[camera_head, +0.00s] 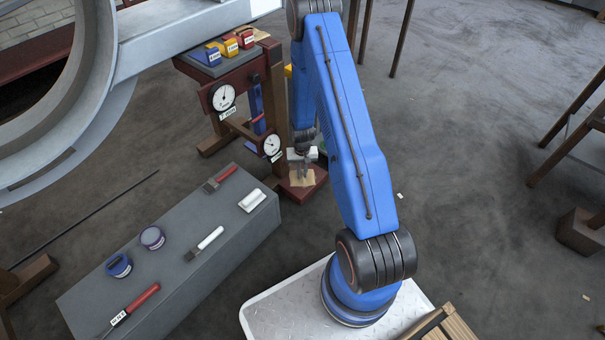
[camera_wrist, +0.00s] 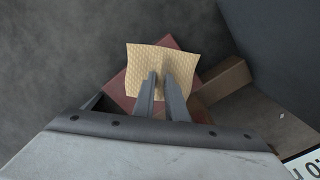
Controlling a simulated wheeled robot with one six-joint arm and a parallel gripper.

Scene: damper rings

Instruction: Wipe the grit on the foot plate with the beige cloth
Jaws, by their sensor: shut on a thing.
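The beige cloth (camera_wrist: 151,56) is quilted and spread flat below my gripper (camera_wrist: 163,80) in the wrist view. My gripper's two fingers are close together and shut on the middle of the cloth. The cloth lies over the reddish-brown foot plate (camera_wrist: 188,42), whose corners show around it. In the head view my gripper (camera_head: 304,174) points down at the cloth (camera_head: 302,179), over the foot plate (camera_head: 312,190) at the base of the stand. Whether the cloth touches the plate is hard to tell. No grit is visible; the cloth covers much of the plate.
A grey bench (camera_head: 210,265) with brushes, tins and tools stands left of the plate. The stand carries dial gauges (camera_head: 222,97) and a tray of coloured blocks (camera_head: 229,46) above. A brown beam (camera_wrist: 225,80) runs beside the plate. Open floor lies to the right.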

